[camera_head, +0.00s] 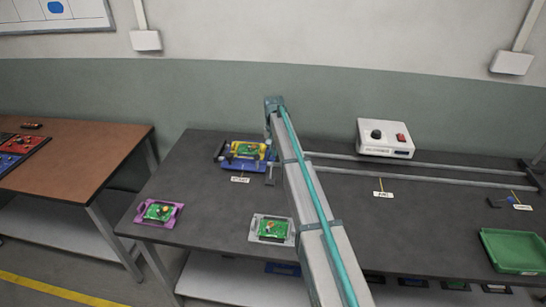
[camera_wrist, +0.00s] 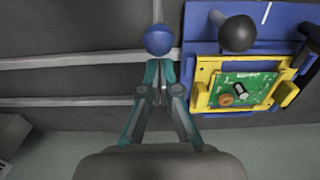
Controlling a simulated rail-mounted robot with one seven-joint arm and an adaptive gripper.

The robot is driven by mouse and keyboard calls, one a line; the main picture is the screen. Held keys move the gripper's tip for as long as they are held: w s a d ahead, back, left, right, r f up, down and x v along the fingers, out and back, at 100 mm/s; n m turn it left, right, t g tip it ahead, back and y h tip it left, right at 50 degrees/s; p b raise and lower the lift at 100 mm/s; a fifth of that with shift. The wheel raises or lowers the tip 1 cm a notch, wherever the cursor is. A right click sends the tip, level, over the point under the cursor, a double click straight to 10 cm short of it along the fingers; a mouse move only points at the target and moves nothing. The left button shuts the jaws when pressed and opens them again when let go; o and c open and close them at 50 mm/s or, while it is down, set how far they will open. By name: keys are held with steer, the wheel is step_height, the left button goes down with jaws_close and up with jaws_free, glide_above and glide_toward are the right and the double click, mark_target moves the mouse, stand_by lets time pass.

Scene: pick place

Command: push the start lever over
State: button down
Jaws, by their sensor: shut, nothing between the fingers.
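A blue ball knob (camera_wrist: 158,40), likely on the start lever, shows in the wrist view just beyond my fingertips, beside the carriage. My gripper (camera_wrist: 160,88) is shut and empty. Its fingertips look close to the knob; I cannot tell whether they touch. The blue carriage (camera_wrist: 290,25) bears a yellow fixture (camera_wrist: 202,75) with a green circuit board (camera_wrist: 258,82). A dark ball knob (camera_wrist: 237,32) rises over the carriage. In the head view the yellow fixture (camera_head: 232,151) is behind the start label (camera_head: 240,179). My arm hides the gripper and most of the lever there.
Two rails (camera_head: 440,177) run right across the dark table (camera_head: 340,215). A white control box (camera_head: 385,138) stands behind them. A purple fixture (camera_head: 140,215) and a grey fixture (camera_head: 253,238) hold boards at the front. A green tray (camera_head: 512,268) sits front right.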

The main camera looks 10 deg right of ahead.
steer(key=shift+f, duration=0.15)
steer(key=shift+f, duration=0.45)
steer(key=shift+s, duration=0.1)
steer(key=shift+s+a, duration=0.4)
steer(key=shift+s, duration=0.8)
steer(key=shift+s+a, duration=0.4)
steer(key=shift+s, duration=0.75)
steer(key=shift+s+a, duration=0.4)
steer(key=shift+s, duration=0.8)
step_height(320, 180, up, 8)
steer(key=w+p, duration=0.1)
steer(key=p, duration=0.3)
steer(key=shift+d+p, duration=0.15)
steer(key=shift+p, duration=0.15)
